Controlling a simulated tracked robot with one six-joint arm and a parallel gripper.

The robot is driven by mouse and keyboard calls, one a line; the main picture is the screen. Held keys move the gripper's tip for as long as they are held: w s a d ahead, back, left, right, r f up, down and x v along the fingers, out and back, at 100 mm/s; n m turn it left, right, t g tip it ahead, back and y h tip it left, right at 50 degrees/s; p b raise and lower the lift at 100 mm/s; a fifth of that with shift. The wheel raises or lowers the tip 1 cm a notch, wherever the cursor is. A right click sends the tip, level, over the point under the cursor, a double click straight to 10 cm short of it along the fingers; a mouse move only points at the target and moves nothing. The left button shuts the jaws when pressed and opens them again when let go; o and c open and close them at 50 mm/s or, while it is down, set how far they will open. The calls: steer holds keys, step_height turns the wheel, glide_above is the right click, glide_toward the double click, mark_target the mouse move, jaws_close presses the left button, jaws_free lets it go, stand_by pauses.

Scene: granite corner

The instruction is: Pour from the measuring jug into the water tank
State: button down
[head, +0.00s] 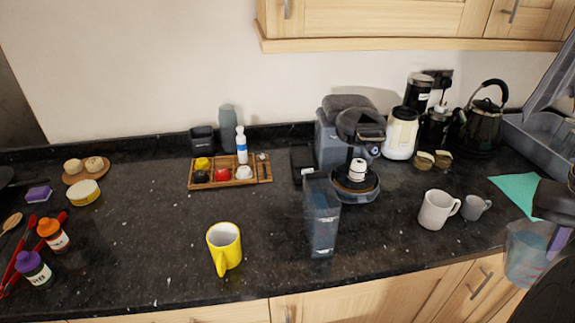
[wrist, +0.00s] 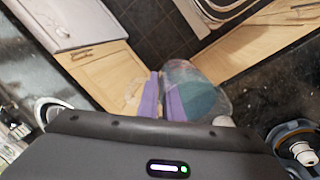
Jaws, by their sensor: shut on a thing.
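The measuring jug (head: 525,256) is a clear bluish vessel at the right edge of the head view, in front of the counter edge and roughly upright. It also shows in the wrist view (wrist: 200,92), beside the purple fingers. My gripper (head: 559,241) is shut on the jug, seemingly at its handle; the fingers also show in the wrist view (wrist: 161,90). The exact grip and the jug's liquid level are unclear. The water tank (head: 321,222) is a tall, clear, dark-tinted box standing on the counter, left of the jug and well apart from it.
The coffee machine (head: 333,135) stands behind the tank. A yellow mug (head: 224,246) is left of the tank. A white mug (head: 436,210) and a grey cup (head: 475,207) stand between tank and jug. A green cloth (head: 515,188) lies near the sink (head: 535,140).

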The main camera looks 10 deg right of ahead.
steer(key=w+a+n, duration=0.4)
steer(key=w+a, duration=0.6)
steer(key=w, duration=0.2)
steer(key=shift+w+a+t, duration=0.2)
steer(key=shift+w+t, duration=0.1)
steer(key=shift+w, duration=0.05)
stand_by(6.5)
